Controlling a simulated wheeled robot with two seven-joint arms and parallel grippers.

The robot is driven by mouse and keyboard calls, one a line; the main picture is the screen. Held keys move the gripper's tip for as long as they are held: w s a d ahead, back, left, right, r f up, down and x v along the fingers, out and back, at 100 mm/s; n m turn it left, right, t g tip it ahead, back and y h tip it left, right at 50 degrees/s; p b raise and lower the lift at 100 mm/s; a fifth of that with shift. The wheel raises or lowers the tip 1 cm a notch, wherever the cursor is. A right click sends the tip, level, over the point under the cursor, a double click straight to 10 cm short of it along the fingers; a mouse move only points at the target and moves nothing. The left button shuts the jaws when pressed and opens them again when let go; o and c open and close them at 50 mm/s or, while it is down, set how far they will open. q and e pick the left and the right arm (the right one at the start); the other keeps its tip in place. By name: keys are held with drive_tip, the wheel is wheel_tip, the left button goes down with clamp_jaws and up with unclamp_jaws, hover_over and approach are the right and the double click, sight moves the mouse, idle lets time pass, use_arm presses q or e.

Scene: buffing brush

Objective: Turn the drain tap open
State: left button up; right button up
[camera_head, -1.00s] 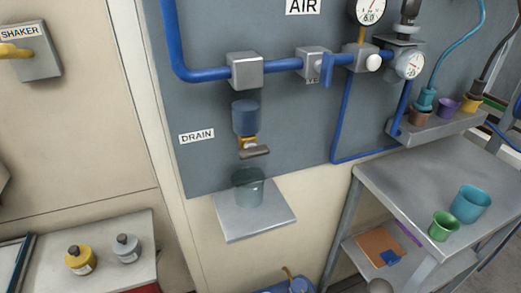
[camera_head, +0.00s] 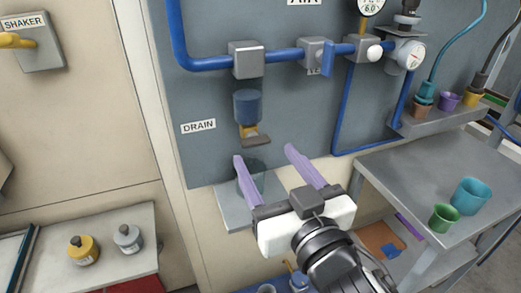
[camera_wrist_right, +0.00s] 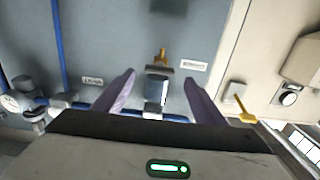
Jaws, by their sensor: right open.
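The drain tap (camera_head: 247,131) is a small brass valve with a flat grey-brown lever (camera_head: 256,142), under a blue cylindrical bowl (camera_head: 247,106) beside the DRAIN label (camera_head: 198,126). My right gripper (camera_head: 264,155) is open and empty, its two purple fingers pointing at the panel just below and in front of the tap. In the right wrist view, which appears upside down, the tap (camera_wrist_right: 161,56) and bowl (camera_wrist_right: 157,92) show between the spread fingers (camera_wrist_right: 158,78). No contact is visible. My left gripper is not in view.
A clear cup (camera_head: 256,165) stands on a small grey shelf (camera_head: 234,212) below the tap, partly hidden by my right fingers. Blue pipes (camera_head: 205,66) run above. A metal table (camera_head: 415,180) with green and teal cups stands at right.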

sight(257, 145)
drive_tip(key=shift+x, duration=2.15)
drive_tip(key=shift+c, duration=0.4)
drive_tip(key=c, duration=1)
